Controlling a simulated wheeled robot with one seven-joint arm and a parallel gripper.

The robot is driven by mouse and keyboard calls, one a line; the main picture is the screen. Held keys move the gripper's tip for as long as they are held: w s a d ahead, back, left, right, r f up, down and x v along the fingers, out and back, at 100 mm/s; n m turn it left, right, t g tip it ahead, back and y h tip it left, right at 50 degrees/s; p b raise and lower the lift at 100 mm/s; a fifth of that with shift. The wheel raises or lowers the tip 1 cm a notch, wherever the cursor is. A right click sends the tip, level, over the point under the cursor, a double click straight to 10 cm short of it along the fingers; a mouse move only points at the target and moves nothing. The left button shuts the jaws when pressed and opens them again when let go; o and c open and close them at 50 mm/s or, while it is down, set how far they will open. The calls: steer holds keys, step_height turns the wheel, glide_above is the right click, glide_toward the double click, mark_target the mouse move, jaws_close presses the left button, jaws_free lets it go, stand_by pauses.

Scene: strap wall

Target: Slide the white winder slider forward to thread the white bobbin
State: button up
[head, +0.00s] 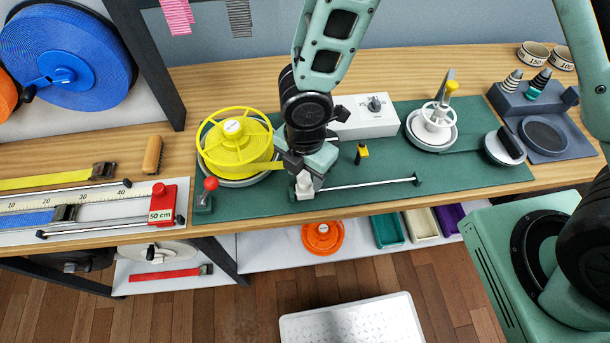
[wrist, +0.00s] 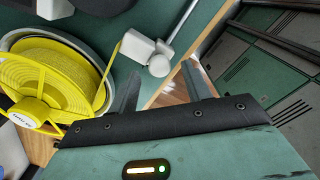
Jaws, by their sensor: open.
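The white winder slider (head: 304,188) sits at the left end of a thin rail (head: 370,183) along the green mat's front edge. In the wrist view the slider (wrist: 138,46) shows as a white block with a round knob (wrist: 159,66). My gripper (head: 304,172) is right over it, pointing down. In the wrist view my gripper (wrist: 160,72) is open, with the knob appearing between the fingertips; I cannot tell whether they touch. The white bobbin (head: 437,116) stands in a round dish at the mat's right. A yellow strap runs from the yellow spool (head: 236,145) toward the slider.
A red-knobbed lever (head: 209,185) stands left of the slider. A small yellow-and-black post (head: 362,153) and a white box (head: 368,118) stand behind the rail. A black-handled round piece (head: 505,147) lies at the right. The mat in front of the bobbin is clear.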

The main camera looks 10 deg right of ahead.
steer(key=shift+f, duration=1)
